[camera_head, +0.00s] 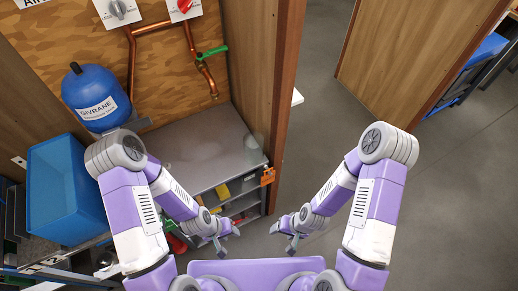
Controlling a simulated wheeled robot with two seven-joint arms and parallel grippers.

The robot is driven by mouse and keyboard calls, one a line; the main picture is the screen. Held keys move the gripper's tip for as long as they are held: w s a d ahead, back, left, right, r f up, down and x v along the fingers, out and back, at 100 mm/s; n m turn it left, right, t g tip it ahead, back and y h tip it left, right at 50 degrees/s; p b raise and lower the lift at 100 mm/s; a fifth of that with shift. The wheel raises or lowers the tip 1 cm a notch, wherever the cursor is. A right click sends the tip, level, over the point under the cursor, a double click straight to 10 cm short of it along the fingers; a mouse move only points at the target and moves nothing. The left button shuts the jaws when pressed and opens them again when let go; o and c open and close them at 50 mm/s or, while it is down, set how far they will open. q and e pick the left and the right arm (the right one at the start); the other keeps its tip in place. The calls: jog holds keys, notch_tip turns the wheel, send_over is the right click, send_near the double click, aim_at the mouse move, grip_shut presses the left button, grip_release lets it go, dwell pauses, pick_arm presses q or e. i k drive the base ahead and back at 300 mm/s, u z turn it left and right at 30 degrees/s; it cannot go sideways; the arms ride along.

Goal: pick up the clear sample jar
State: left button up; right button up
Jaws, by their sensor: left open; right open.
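My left gripper (226,240) is open and empty, low in front of the grey cabinet's shelves. My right gripper (288,241) is open and empty over the bare floor, a little right of the left one. My two arms hide part of the cabinet and the area at lower left.
A blue tank (92,92), copper pipes (150,28) with a green-handled valve (212,51), and a blue bin (62,190) are at left. Grey floor (325,100) is open at right.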

aim_at(254, 141)
jog(key=z, duration=0.5)
jog(key=k, duration=0.8)
jog(key=u, duration=1.15)
jog(key=i, duration=0.5)
jog(key=u, duration=0.05)
